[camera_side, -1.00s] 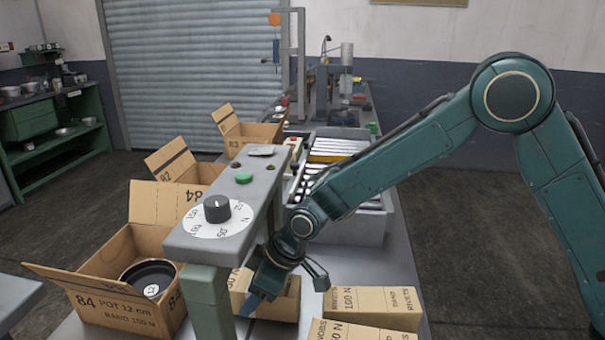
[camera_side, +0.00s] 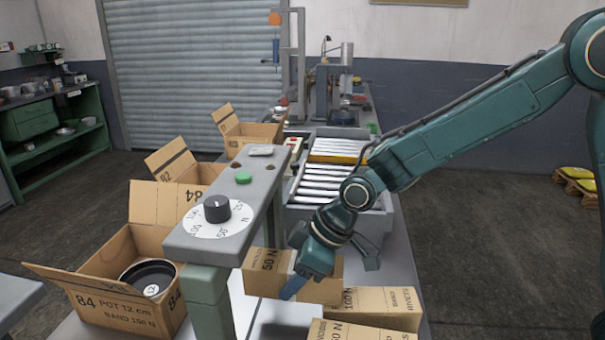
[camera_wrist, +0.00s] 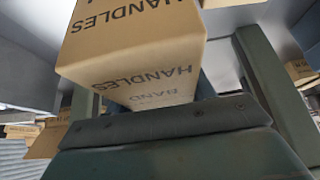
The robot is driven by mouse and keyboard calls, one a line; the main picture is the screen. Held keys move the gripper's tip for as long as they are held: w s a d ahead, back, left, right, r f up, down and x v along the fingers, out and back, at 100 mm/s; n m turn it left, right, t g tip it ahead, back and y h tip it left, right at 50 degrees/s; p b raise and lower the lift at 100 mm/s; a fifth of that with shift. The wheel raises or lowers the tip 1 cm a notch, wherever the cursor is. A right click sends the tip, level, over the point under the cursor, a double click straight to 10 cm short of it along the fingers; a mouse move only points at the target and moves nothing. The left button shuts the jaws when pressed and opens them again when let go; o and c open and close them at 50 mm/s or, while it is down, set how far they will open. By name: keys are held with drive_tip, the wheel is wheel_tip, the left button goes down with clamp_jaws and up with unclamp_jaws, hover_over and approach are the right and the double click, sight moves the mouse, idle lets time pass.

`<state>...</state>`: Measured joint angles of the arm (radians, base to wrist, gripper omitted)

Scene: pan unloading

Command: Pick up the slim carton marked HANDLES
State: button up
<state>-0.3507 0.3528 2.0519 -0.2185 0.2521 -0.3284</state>
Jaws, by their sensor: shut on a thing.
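The slim tan carton marked HANDLES (camera_wrist: 140,45) fills the upper middle of the wrist view, its lettering facing the camera. In the side view the carton (camera_side: 265,272) shows "50 N" on its end, and my wrist and a blue finger cover part of it. My gripper (camera_side: 322,280) is shut on this carton, with the blue finger across its near side. The carton appears raised above the grey table, with a shadow below it. Its far side is hidden.
Two other cartons, one marked 100 N (camera_side: 375,303) and one nearer (camera_side: 360,330), lie close at the right. The grey post with the dial (camera_side: 215,210) stands just left of the held carton. An open box with a black pot (camera_side: 125,315) stands farther left.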

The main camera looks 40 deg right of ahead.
drive_tip(key=s+d, duration=0.7)
drive_tip(key=shift+s+d, duration=0.15)
drive_tip(key=shift+s, duration=0.05)
